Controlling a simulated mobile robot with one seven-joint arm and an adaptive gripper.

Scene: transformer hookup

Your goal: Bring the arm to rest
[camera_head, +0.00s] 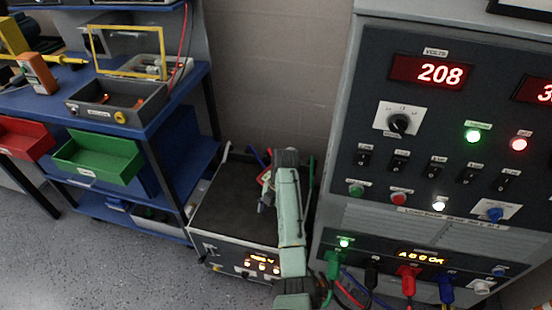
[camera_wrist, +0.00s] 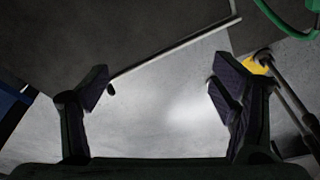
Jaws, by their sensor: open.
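My green arm (camera_head: 290,205) reaches down over the dark-topped box on the floor, between the blue bench and the control panel. My gripper (camera_wrist: 160,90) shows in the wrist view with its two dark fingers wide apart and nothing between them. Below the fingers are a pale grey surface and a dark surface with a thin metal edge or bar (camera_wrist: 175,52). In the head view the gripper is small and partly hidden by the arm, close to the box top.
The panel (camera_head: 335,175) stands close on the right, showing 208 volts, with coloured plugs and cables at its foot. The blue bench (camera_head: 200,78) is on the left, with a green drawer (camera_head: 98,157) and a red drawer (camera_head: 24,138) pulled out. A green cable (camera_wrist: 285,20) shows near the gripper.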

